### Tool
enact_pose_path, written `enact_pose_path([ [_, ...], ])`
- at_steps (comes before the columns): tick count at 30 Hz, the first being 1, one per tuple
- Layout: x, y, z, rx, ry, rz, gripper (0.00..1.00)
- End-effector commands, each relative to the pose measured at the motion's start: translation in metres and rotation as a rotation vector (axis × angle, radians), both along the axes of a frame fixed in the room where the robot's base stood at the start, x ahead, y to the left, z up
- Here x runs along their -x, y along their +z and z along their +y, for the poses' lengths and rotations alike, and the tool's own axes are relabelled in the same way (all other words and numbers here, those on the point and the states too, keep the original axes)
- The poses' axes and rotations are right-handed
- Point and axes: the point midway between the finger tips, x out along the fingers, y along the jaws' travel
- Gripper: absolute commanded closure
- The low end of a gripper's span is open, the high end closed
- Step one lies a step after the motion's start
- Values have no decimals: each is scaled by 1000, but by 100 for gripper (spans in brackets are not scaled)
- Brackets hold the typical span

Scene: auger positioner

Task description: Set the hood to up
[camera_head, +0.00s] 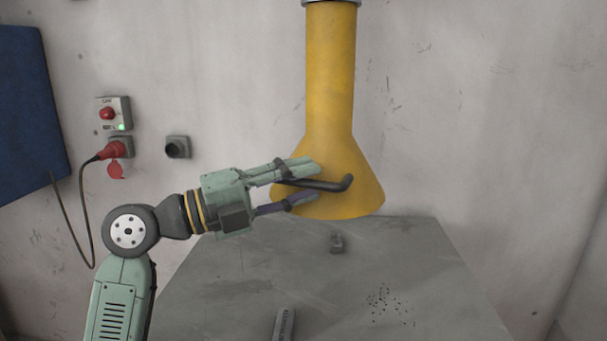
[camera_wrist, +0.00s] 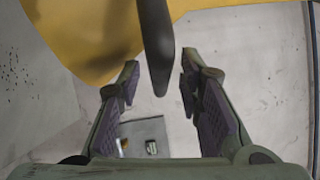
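The yellow hood (camera_head: 330,95) hangs at the wall as a pipe flaring into a cone low above the table. A dark bent handle (camera_head: 338,186) sticks out at the front of the cone. My gripper (camera_head: 315,181) is at the cone's left front, with one finger above the handle and one below. In the wrist view the handle (camera_wrist: 157,38) reaches in between the two spread fingers of the gripper (camera_wrist: 160,68), with gaps visible on both sides. The hood's yellow edge (camera_wrist: 85,40) fills the upper left there. Part of the handle is hidden behind the gripper in the head view.
A red plug with a cable (camera_head: 113,149) and a switch box (camera_head: 113,113) are on the left wall.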

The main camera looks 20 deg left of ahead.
Motion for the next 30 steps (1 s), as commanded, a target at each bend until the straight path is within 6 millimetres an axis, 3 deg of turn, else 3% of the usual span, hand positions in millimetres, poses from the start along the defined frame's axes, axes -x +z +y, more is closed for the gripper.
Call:
enact_pose_path([
  [11, -5, 1, -6, 1, -1, -1, 67],
  [26, -4, 1, -5, 0, -1, -1, 100],
  [30, -4, 1, -5, 0, -1, -1, 100],
])
